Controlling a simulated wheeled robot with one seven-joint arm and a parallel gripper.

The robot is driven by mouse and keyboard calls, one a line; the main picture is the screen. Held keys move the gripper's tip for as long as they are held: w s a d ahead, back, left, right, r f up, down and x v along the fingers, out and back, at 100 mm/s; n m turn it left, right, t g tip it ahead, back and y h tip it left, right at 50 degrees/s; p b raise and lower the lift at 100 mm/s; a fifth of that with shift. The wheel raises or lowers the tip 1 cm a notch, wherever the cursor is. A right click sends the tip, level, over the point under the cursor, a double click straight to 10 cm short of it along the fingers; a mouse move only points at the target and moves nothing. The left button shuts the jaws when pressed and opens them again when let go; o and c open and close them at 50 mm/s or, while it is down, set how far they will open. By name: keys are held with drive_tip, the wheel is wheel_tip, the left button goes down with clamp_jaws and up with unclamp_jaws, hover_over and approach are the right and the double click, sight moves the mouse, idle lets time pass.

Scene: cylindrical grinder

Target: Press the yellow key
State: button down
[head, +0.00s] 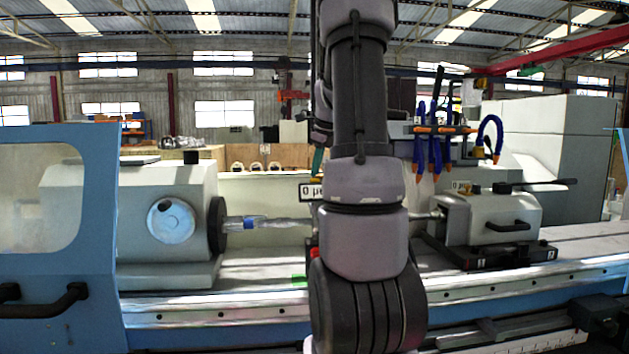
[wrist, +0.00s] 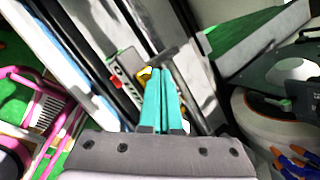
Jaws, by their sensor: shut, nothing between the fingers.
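The yellow key (wrist: 145,73) shows as a small yellow patch in the wrist view, partly covered by my fingertips. A yellow spot (head: 315,181) in the head view, at the top of a small display reading "0 µm" (head: 309,191), looks like the same key. My gripper (wrist: 162,72) has teal fingers that are shut and empty, with their tips at the key's right edge in the picture. In the head view a teal piece of my gripper (head: 317,160) shows just above the yellow spot; my arm hides the rest. I cannot tell whether the tips touch the key.
The grinder's headstock (head: 170,215) stands left and its tailstock (head: 487,218) right. A workpiece (head: 275,223) spans between them, partly behind my arm. Blue coolant hoses (head: 435,150) rise at the right. A blue door (head: 70,215) stands far left.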

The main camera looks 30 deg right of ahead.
drive_tip(key=shift+w+r, duration=0.15)
drive_tip(key=shift+r, duration=0.25)
drive_tip(key=shift+d, duration=0.1)
drive_tip(key=shift+w+d+r, duration=0.15)
drive_tip(key=shift+w+r, duration=0.15)
drive_tip(key=shift+r, duration=0.45)
drive_tip(key=shift+w+d+r, duration=0.1)
drive_tip(key=shift+w+r, duration=0.15)
drive_tip(key=shift+r, duration=0.55)
drive_tip(key=shift+w+d+r, duration=0.15)
drive_tip(key=shift+w+r, duration=0.15)
drive_tip(key=shift+r, duration=0.45)
